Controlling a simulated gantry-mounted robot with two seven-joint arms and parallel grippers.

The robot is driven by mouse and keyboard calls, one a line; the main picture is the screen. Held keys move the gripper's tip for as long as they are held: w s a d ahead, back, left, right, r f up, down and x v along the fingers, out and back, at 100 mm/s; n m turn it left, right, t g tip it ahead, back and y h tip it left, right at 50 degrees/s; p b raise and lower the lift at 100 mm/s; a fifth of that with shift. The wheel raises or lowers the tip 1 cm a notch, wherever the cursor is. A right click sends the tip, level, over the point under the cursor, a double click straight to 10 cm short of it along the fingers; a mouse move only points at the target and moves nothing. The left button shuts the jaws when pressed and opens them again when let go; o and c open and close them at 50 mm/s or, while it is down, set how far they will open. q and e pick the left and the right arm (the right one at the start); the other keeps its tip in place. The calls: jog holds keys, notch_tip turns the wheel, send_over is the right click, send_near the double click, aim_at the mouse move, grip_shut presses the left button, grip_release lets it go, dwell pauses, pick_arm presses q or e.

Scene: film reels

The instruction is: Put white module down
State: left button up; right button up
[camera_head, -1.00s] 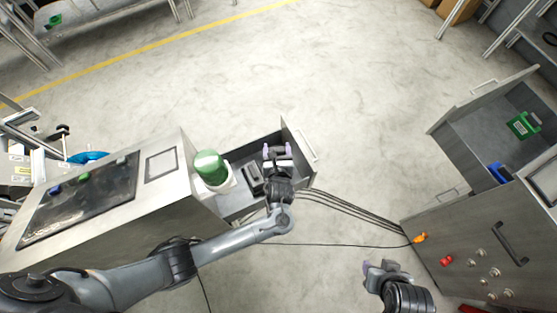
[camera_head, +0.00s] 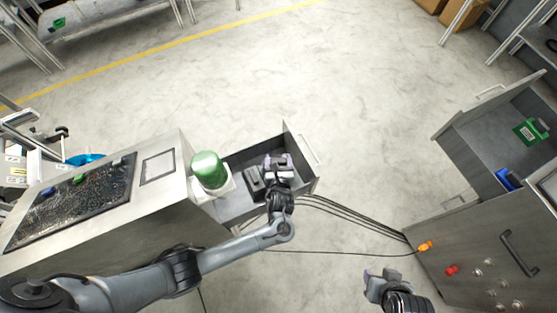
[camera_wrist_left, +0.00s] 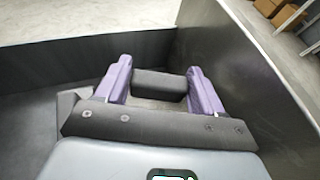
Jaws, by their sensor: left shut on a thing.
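My left gripper (camera_head: 279,163) is inside the open grey drawer (camera_head: 306,153) of the left cabinet, near its right end. Its purple fingers, also in the left wrist view (camera_wrist_left: 159,88), are shut on a module (camera_wrist_left: 159,84). The face of the module towards the wrist camera looks dark, and no white side shows clearly there. The gripper hides most of it in the head view, and I cannot tell whether it touches the drawer floor. A dark grey block (camera_head: 254,180) lies in the drawer just left of the gripper. My right gripper (camera_head: 378,278) is low over the floor, away from the drawer.
A green lamp (camera_head: 209,168) on a white base stands beside the drawer on the left cabinet (camera_head: 160,205). Drawer walls rise close around the left gripper. At right, another open drawer (camera_head: 480,140) holds a green item (camera_head: 530,131) and a blue item (camera_head: 508,179). Cables cross the floor between cabinets.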

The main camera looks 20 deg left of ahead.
pick_arm(q)
jog(key=shift+f, duration=0.1)
jog(key=o, duration=1.7)
jog(key=shift+f, duration=0.1)
jog(key=shift+s+r, duration=0.1)
jog(key=shift+r, duration=0.35)
jog(key=shift+p+v, duration=2.1)
jog(key=shift+v, duration=3.75)
